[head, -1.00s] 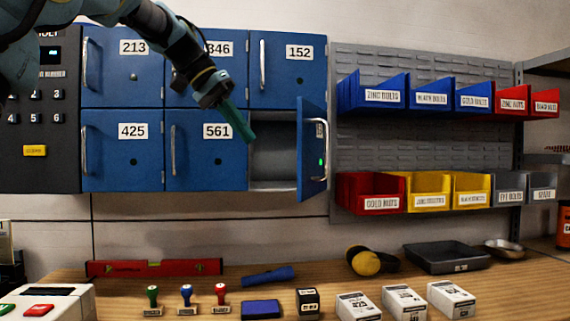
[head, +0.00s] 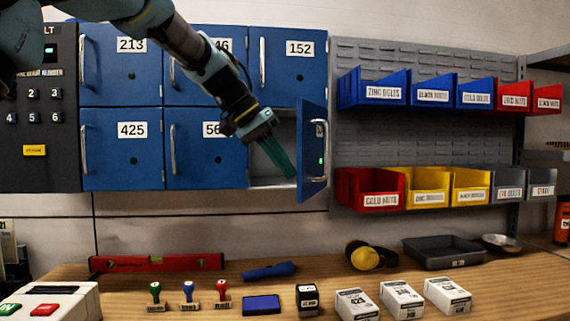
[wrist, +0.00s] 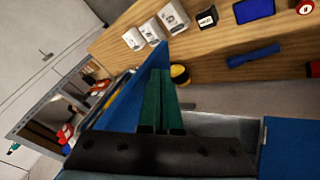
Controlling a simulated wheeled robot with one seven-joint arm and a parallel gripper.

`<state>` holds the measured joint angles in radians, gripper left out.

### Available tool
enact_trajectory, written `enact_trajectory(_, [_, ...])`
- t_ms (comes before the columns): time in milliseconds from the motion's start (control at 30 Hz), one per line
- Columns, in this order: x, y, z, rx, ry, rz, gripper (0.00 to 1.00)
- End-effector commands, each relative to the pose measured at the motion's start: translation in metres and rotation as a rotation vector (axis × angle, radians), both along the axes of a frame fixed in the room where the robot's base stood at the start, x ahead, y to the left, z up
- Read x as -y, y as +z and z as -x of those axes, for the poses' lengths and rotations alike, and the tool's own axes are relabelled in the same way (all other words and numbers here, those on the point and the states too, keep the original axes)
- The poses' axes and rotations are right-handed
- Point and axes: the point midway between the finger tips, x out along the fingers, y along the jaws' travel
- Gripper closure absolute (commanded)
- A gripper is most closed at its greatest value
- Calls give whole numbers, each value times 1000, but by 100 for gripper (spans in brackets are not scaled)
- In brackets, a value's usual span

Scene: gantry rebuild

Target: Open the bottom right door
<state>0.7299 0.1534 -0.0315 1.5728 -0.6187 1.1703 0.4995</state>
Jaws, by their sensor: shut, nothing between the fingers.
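The bottom right door (head: 313,150) of the blue locker block stands swung out, hinged on its right side. It has a metal handle and a small green light on its face. Its compartment (head: 262,185) is open and the bare floor of it shows. My gripper (head: 289,172) has green fingers that are shut and empty. In the head view they point down and right, in front of the opening, close to the inner side of the door. In the wrist view the fingers (wrist: 165,90) overlap the blue door edge (wrist: 145,75); I cannot tell whether they touch it.
The other blue doors, such as 425 (head: 125,165) and 152 (head: 290,75), are shut. Bins (head: 370,190) hang on the grey panel to the right. The wooden bench (head: 220,290) below holds stamps, boxes, a red level (head: 155,263) and a tray (head: 445,265).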

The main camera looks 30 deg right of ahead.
Motion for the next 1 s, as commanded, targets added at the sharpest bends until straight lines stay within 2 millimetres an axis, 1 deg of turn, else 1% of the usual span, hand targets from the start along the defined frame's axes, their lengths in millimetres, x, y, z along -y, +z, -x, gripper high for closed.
enact_trajectory(167, [0,0,0,0,0,0,100])
enact_trajectory(267, [2,-1,4,2,15,0,100])
enact_trajectory(467, [16,-2,30,4,137,-2,100])
enact_trajectory(600, [29,0,47,2,230,-2,100])
enact_trajectory(700, [41,0,61,1,260,0,100])
enact_trajectory(833, [49,0,69,0,264,0,100])
enact_trajectory(1000, [50,0,70,0,264,1,100])
